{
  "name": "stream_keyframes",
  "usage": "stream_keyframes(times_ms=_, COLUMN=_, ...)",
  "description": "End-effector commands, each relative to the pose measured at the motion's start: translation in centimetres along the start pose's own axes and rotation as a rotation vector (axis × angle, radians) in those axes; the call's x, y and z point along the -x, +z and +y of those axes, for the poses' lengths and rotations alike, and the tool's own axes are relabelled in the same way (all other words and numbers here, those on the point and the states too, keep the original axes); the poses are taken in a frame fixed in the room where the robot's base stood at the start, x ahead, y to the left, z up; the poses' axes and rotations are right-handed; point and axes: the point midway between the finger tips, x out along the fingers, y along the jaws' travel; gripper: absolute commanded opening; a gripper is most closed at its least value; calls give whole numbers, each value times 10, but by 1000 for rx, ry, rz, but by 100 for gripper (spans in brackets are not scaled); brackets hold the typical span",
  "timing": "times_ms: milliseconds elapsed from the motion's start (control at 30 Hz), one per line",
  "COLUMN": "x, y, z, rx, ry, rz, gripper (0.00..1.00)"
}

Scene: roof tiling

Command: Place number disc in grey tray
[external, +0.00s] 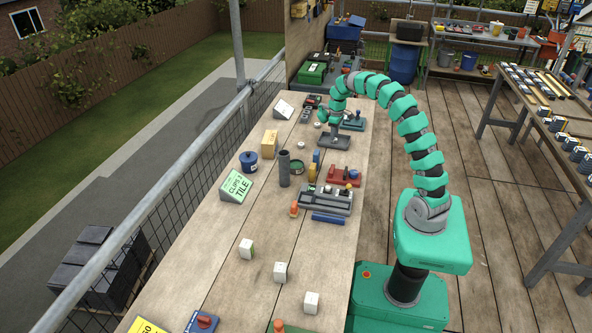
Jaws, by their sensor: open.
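My green arm arches over the workbench (225,285), and my gripper (326,117) is at its far part, small in view and open. A small flat grey piece (333,142) lies just below and beside the gripper; it may be the grey tray. A small white round piece (301,145) lies on the bench to its left, apart from the gripper, and looks like a disc. No number can be read on it. A larger grey holder (338,208) with coloured pieces on it sits nearer the camera. I cannot tell which grey item is the tray.
A dark upright cylinder (284,168), a blue pot (249,161), a green sign (237,188) and a wooden block (269,144) stand on the bench. Several white cubes lie nearer the camera. A metal railing (165,170) runs along the left. The near-middle bench has free room.

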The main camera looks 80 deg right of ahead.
Motion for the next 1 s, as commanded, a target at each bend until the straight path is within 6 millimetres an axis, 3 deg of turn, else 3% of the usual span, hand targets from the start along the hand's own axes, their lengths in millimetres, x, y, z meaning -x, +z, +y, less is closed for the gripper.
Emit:
stream_keyframes(times_ms=100, x=28, y=-2, z=0, rx=2, ry=3, rz=6, gripper=51)
stream_keyframes(times_ms=400, x=79, y=-1, z=-1, rx=2, ry=2, rz=3, gripper=51)
stream_keyframes(times_ms=600, x=91, y=-1, z=-1, rx=2, ry=1, rz=0, gripper=51)
stream_keyframes(times_ms=867, x=92, y=0, z=-1, rx=2, ry=1, rz=0, gripper=51)
stream_keyframes(times_ms=1000, x=106, y=-8, z=-13, rx=8, ry=24, rz=31, gripper=51)
